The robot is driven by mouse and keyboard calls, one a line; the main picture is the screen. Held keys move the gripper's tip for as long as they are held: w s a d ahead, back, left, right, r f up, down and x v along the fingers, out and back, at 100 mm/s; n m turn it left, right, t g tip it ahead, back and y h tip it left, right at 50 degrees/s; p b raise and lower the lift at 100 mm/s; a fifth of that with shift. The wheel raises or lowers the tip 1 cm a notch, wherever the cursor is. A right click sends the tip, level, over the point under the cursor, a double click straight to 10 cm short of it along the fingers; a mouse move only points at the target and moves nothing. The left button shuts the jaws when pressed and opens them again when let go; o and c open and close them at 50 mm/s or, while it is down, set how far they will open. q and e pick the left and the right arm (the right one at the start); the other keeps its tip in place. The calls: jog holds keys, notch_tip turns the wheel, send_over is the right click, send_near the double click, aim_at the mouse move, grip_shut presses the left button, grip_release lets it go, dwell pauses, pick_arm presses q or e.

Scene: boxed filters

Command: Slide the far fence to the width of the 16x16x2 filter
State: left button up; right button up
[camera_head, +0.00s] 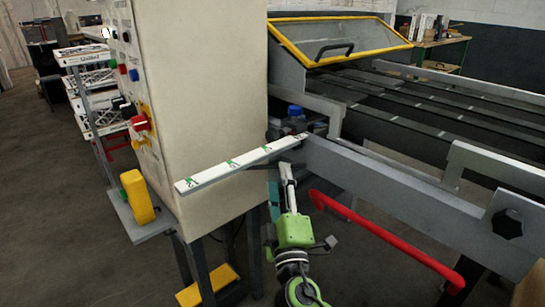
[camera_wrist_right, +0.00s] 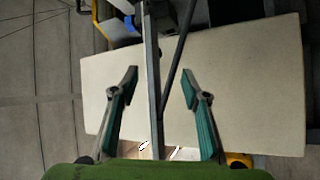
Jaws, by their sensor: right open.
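A long grey rail (camera_head: 400,190) runs along the machine's near side. I cannot tell which part is the far fence. My left gripper is not in view.
The beige cabinet (camera_head: 200,90) with buttons stands left of the gripper. A red bar (camera_head: 385,238) runs along the machine's front, right of my arm. A yellow-framed guard (camera_head: 335,40) is at the back. White boxes sit on a rack (camera_head: 84,55). Floor at left is clear.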

aim_at(273, 142)
jog(key=x, duration=0.4)
jog(key=r+x, duration=0.1)
jog(key=x, duration=0.3)
jog(key=p+x, duration=0.1)
jog(key=x, duration=0.3)
jog(key=shift+w+r, duration=0.1)
jog(key=shift+r, duration=0.35)
jog(key=shift+w+a+r, duration=0.1)
jog(key=shift+w, duration=0.4)
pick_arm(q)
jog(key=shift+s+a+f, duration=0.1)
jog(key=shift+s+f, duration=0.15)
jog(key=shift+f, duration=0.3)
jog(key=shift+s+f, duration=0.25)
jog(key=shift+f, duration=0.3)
pick_arm(e)
grip_shut()
